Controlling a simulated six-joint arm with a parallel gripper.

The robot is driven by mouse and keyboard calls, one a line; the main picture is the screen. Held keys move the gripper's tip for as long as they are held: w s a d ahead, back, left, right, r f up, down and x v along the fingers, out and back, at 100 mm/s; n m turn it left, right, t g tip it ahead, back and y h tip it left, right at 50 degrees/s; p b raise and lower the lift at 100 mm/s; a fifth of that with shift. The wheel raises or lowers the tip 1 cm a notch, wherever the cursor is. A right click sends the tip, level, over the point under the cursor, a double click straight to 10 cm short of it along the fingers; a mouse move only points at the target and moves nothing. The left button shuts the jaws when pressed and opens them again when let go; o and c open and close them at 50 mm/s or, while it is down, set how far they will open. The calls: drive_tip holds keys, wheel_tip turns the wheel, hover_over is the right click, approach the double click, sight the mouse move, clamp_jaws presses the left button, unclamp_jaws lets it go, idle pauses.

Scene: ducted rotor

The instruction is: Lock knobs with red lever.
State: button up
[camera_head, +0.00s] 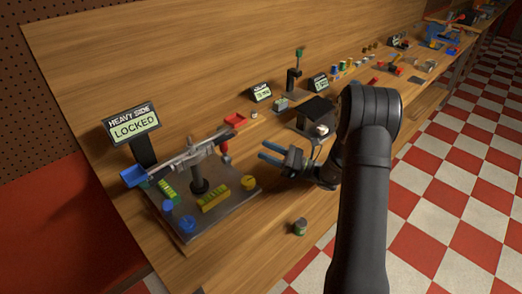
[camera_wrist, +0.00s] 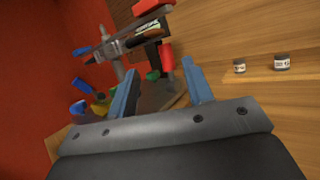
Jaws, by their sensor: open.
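A balance stands on a grey base plate (camera_head: 222,208) at the left of the bench in the head view. Its display (camera_head: 133,126) reads "HEAVY SIDE" and "LOCKED". A red lever (camera_head: 225,148) hangs below the right end of the beam; it also shows in the wrist view (camera_wrist: 167,57). Blue knobs (camera_head: 187,224) and a yellow knob (camera_head: 248,183) sit on the plate. My gripper (camera_head: 262,149) is open and empty, right of the lever in the head view. In the wrist view, the lever appears between the blue fingertips (camera_wrist: 160,66), apparently beyond them.
A blue pan (camera_head: 133,175) and a red pan (camera_head: 235,120) are at the beam ends. A small can (camera_head: 299,227) stands near the bench's front edge. Two small jars (camera_wrist: 282,62) show in the wrist view. A dark stand (camera_head: 312,110) is behind my gripper.

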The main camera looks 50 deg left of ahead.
sight(223, 146)
drive_tip(key=shift+a+n, duration=0.15)
drive_tip(key=shift+n, duration=0.15)
drive_tip(key=c, duration=0.6)
drive_tip(key=a+n+g+h, duration=0.1)
drive_tip(key=a+n, duration=0.1)
drive_tip(key=n, duration=0.1)
drive_tip(key=w+a+n+g+h, duration=0.1)
drive_tip(key=a+n+h, duration=0.1)
drive_tip(key=n, duration=0.2)
drive_tip(key=w+a+n+g+h, duration=0.1)
drive_tip(key=a+n+h, duration=0.1)
drive_tip(key=n, duration=0.2)
drive_tip(key=shift+w+a+r, duration=0.1)
drive_tip(key=shift+a+r, duration=0.05)
drive_tip(key=shift+a, duration=0.1)
clamp_jaws()
drive_tip(key=w+a+n+h, duration=0.2)
drive_tip(key=a+n+h, duration=0.35)
drive_tip(key=n, duration=0.55)
drive_tip(key=s+a, duration=0.2)
drive_tip(key=s, duration=0.7)
drive_tip(key=shift+s+r+n, duration=0.25)
drive_tip(key=shift+s+n, duration=0.05)
drive_tip(key=shift+s, duration=0.05)
